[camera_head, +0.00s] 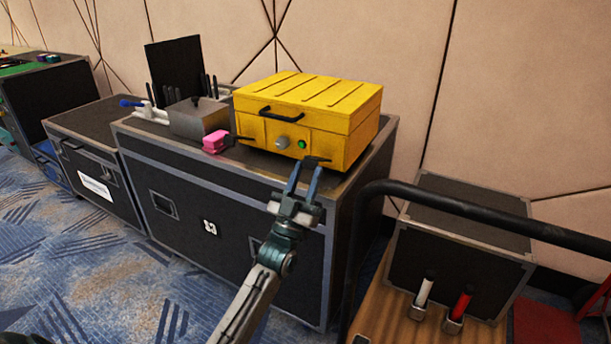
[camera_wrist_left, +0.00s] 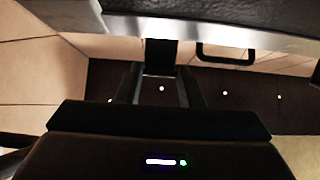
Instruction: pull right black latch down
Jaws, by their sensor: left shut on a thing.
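A yellow box (camera_head: 340,108) with a ribbed lid stands on a black road case. Its front has a black handle (camera_head: 281,112), a grey knob (camera_head: 282,143) and a green button (camera_head: 301,145). The right black latch (camera_head: 318,160) sticks out at the front lower right. My left gripper (camera_head: 305,172) reaches up from below with its fingertips at this latch, shut on it. In the left wrist view, a dark piece (camera_wrist_left: 159,56) sits between the fingers (camera_wrist_left: 158,88). The fingertips partly hide the latch. My right gripper is not in view.
The road case (camera_head: 180,165) bears a grey metal box (camera_head: 198,119) and a pink block (camera_head: 215,142) left of the yellow box. A black rail (camera_head: 470,209) and a wooden cart with white and red handles (camera_head: 461,303) stand at right.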

